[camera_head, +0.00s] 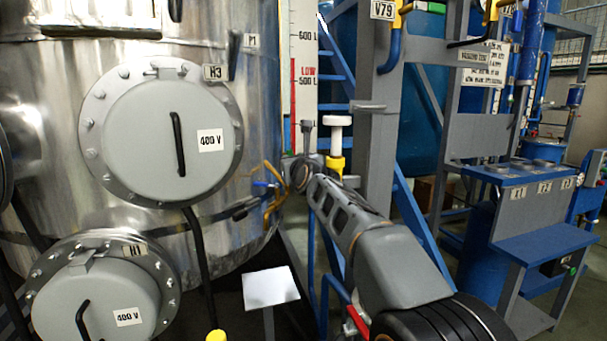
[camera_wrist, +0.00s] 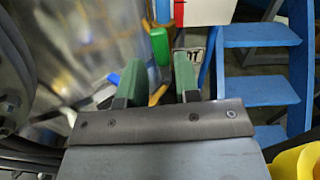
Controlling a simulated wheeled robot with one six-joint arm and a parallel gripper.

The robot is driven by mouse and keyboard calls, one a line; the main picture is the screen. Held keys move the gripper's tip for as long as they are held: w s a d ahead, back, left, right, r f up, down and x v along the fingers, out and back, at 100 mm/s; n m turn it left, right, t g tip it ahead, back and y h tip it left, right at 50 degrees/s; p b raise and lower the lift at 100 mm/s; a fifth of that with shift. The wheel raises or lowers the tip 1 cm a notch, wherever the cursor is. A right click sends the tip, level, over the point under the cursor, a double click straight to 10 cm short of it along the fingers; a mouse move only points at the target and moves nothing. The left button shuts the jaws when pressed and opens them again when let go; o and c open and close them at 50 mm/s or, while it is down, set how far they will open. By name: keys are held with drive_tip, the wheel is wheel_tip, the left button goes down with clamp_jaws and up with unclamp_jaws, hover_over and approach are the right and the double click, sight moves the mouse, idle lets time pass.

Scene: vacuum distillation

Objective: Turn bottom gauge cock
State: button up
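The gauge (camera_head: 304,70) is a tall white scale with red marks beside the metal tank. At its lower end in the head view are a yellow-orange fitting (camera_head: 273,203) and a small blue piece (camera_head: 262,184), close to the end of my arm. My gripper (camera_wrist: 158,72) is open in the wrist view, its two green fingers apart. A green handle (camera_wrist: 160,45) shows in the gap between them, slightly beyond the fingertips, with yellow piping (camera_wrist: 157,94) below it. I see no finger touching the handle. Which piece is the bottom cock itself is not clear.
The metal tank (camera_head: 70,120) with round grey hatches (camera_head: 155,145) stands at the left. A grey post (camera_head: 380,130) and a white-topped yellow valve (camera_head: 339,140) are close to my arm. Blue steps (camera_wrist: 258,90) are at the right in the wrist view.

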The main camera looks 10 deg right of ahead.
drive_tip(key=s+d, duration=0.1)
drive_tip(key=s, duration=0.9)
drive_tip(key=shift+d+b, duration=0.15)
drive_tip(key=shift+b, duration=0.25)
drive_tip(key=shift+r, duration=0.1)
drive_tip(key=s+d+r+n+g+h+p, duration=0.1)
drive_tip(key=s+d+r+n+g+p, duration=0.1)
drive_tip(key=s+n+g+p, duration=0.5)
drive_tip(key=s+d+r+n+g+p, duration=0.2)
drive_tip(key=s+n+g+p, duration=0.5)
drive_tip(key=s+n+p, duration=1.2)
drive_tip(key=n+p, duration=0.7)
drive_tip(key=p, duration=0.5)
drive_tip(key=shift+r+n+h, duration=0.25)
drive_tip(key=shift+n+h, duration=0.15)
